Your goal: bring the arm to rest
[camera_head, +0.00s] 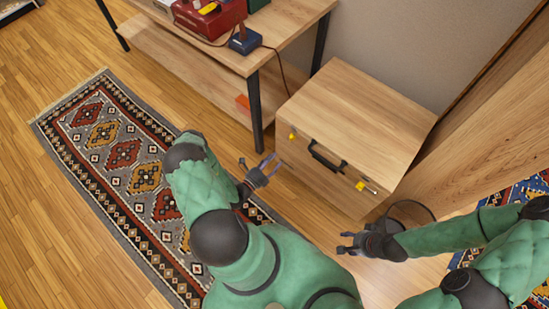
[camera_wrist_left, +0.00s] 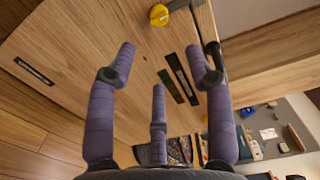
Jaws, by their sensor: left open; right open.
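My left gripper (camera_head: 270,166) is open and empty in the head view, over the floor to the left of a wooden box. The left wrist view shows its spread purple fingers (camera_wrist_left: 160,68) with nothing between them. My right gripper (camera_head: 346,243) is open and empty, low in front of the box, at the end of my right arm, which comes in from the right. Both green padded arms show; my left arm passes over the patterned rug.
The wooden box (camera_head: 358,118) has a black handle (camera_head: 326,157) and yellow latches (camera_head: 361,186); one yellow latch (camera_wrist_left: 159,15) shows in the wrist view. A wooden desk (camera_head: 290,20) carries a red device (camera_head: 208,15). The rug (camera_head: 112,165) covers floor at left.

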